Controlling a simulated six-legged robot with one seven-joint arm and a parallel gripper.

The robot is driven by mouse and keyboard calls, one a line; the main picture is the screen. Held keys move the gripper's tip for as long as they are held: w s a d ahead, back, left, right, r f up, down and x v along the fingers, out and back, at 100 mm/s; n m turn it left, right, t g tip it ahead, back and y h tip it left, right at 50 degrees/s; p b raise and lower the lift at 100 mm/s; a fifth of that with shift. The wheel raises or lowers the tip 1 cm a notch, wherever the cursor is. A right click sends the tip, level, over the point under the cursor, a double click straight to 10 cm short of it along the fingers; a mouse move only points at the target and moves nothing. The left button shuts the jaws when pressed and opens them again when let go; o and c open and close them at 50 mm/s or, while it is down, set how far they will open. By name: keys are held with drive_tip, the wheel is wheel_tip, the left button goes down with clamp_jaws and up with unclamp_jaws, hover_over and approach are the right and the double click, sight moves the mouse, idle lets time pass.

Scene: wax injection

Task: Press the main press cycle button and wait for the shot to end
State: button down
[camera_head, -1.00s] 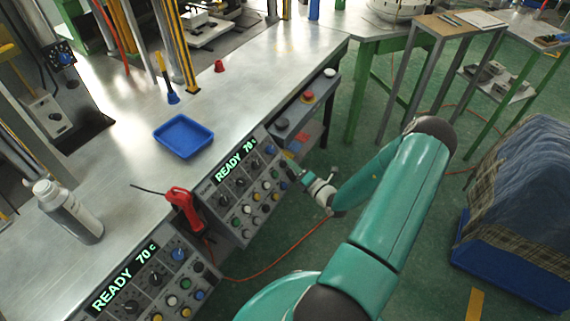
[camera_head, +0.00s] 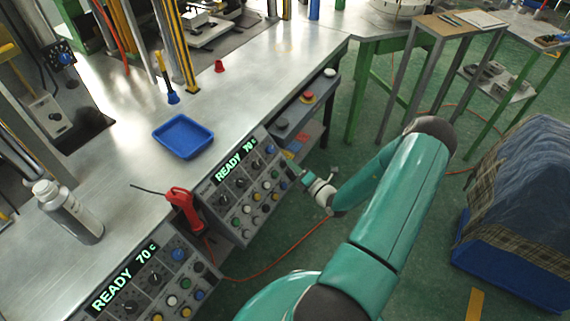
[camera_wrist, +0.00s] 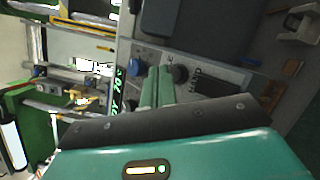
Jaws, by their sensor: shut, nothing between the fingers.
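The control panel (camera_head: 245,185) at the bench front has a lit display (camera_head: 234,165) reading READY 70 °C and several coloured buttons and knobs. A ledge right of it carries a dark round button (camera_head: 281,124), a red button (camera_head: 308,97) and a pale one (camera_head: 329,73). I cannot tell which is the main press cycle button. My gripper (camera_head: 293,171) is shut and empty, just off the panel's right edge; contact is not clear. In the wrist view its green fingers (camera_wrist: 156,86) lie between a blue knob (camera_wrist: 134,67) and a dark knob (camera_wrist: 180,73).
A second READY panel (camera_head: 150,285) is at lower left. A red hand tool (camera_head: 183,208) hangs between the panels. A blue tray (camera_head: 182,136) and a bottle (camera_head: 68,210) are on the bench. A cloth-covered blue bin (camera_head: 510,275) stands right; green floor lies between.

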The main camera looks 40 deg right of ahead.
drive_tip(key=shift+w+f, duration=0.1)
drive_tip(key=shift+w+a+f, duration=0.15)
drive_tip(key=shift+w+f, duration=0.05)
drive_tip(key=shift+w, duration=0.05)
